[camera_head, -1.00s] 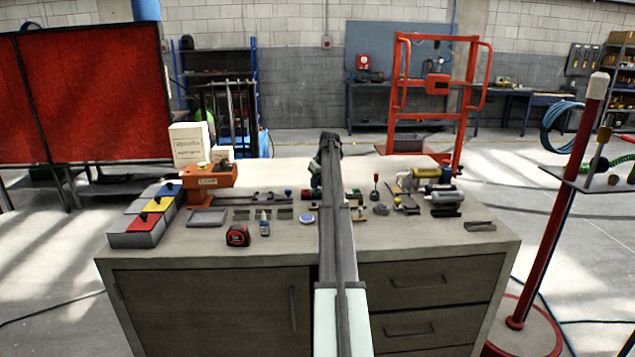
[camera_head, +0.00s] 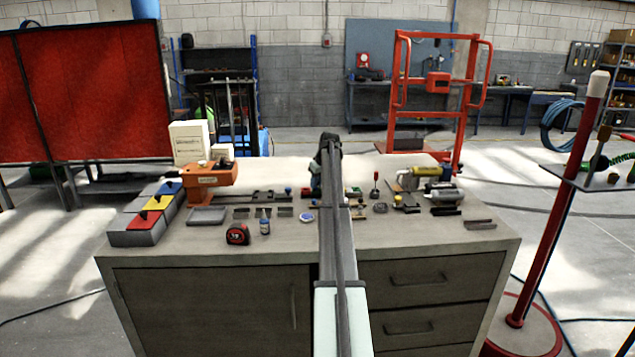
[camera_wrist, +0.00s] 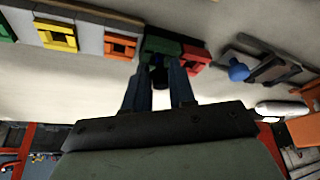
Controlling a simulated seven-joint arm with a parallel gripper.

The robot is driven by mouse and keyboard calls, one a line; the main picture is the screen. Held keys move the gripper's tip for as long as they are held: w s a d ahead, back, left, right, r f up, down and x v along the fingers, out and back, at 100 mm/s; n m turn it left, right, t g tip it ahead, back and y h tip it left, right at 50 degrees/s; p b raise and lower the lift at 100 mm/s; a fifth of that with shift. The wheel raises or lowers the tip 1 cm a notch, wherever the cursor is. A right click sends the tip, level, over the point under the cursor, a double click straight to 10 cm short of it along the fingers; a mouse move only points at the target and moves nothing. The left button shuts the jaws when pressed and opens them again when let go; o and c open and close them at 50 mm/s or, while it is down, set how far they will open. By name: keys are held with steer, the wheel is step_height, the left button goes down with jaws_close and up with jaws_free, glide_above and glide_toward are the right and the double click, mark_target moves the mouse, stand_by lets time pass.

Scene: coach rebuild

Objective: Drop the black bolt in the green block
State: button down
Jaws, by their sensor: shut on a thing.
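My gripper (camera_wrist: 160,82) is shut on the black bolt (camera_wrist: 159,77), which shows as a small dark shape between the fingertips in the wrist view. The green block (camera_wrist: 172,47) lies just beyond the fingertips, partly dark in shadow. The bolt's upper part overlaps the block's near edge in the picture; I cannot tell whether it touches the block or is above it. In the head view my own arm hides the bolt and the fingertips, and I cannot make out the green block there.
A red block (camera_wrist: 195,56) sits right beside the green one; an orange block (camera_wrist: 120,46) and a yellow block (camera_wrist: 57,36) lie to the left. A blue-knobbed part (camera_wrist: 238,71) is on the right.

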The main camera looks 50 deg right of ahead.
steer(key=shift+f, duration=0.25)
stand_by(0.4)
steer(key=c, duration=1.2)
jaws_free()
steer(key=o, duration=0.6)
steer(key=shift+a+f, duration=0.1)
steer(key=shift+a, duration=0.1)
steer(key=shift+c, duration=0.2)
steer(key=shift+d, duration=0.2)
steer(key=shift+r, duration=3.1)
